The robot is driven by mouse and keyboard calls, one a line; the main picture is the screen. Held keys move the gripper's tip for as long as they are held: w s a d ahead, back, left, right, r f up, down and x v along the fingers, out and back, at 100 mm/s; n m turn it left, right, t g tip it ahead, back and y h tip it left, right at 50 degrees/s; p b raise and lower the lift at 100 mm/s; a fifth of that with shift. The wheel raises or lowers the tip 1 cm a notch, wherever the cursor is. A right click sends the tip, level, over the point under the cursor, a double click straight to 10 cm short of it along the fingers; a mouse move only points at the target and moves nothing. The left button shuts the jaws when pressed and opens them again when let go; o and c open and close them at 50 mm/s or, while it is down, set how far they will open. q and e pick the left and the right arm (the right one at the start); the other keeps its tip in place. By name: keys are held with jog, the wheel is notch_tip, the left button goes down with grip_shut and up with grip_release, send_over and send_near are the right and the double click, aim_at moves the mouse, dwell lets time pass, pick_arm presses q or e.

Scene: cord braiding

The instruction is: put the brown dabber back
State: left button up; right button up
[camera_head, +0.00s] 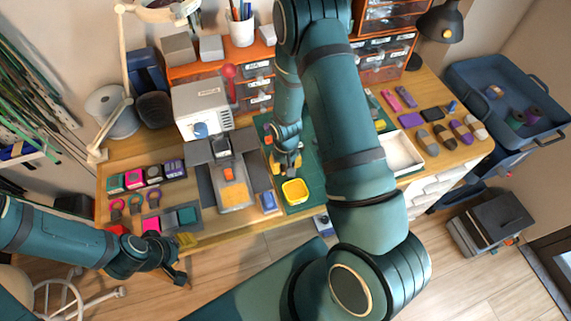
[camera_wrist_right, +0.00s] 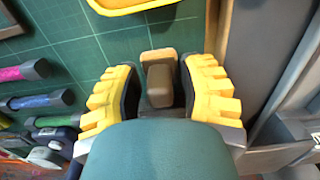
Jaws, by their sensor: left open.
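The brown dabber (camera_wrist_right: 160,85) shows in the right wrist view as a small brown block with a lighter tan end, over the green mat. My right gripper (camera_wrist_right: 160,92) has its yellow-padded fingers on either side of the dabber and appears shut on it. In the head view, my right gripper (camera_head: 286,164) is over the mat, just behind a yellow tray (camera_head: 295,191); the dabber cannot be made out there. My left gripper (camera_head: 183,259) is open and empty at the table's front edge, at the left.
A row of two-toned blocks (camera_head: 443,136) lies on the table at the right, near a white tray (camera_head: 401,153). A grey machine (camera_head: 233,186) stands left of the mat (camera_head: 306,150). Coloured markers (camera_wrist_right: 40,102) lie on the mat's left in the wrist view.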

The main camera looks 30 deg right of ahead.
jog(key=shift+r, duration=0.5)
notch_tip(320, 180, up, 11)
jog(key=p, duration=0.2)
jog(key=shift+r, duration=0.2)
jog(key=shift+s, duration=0.15)
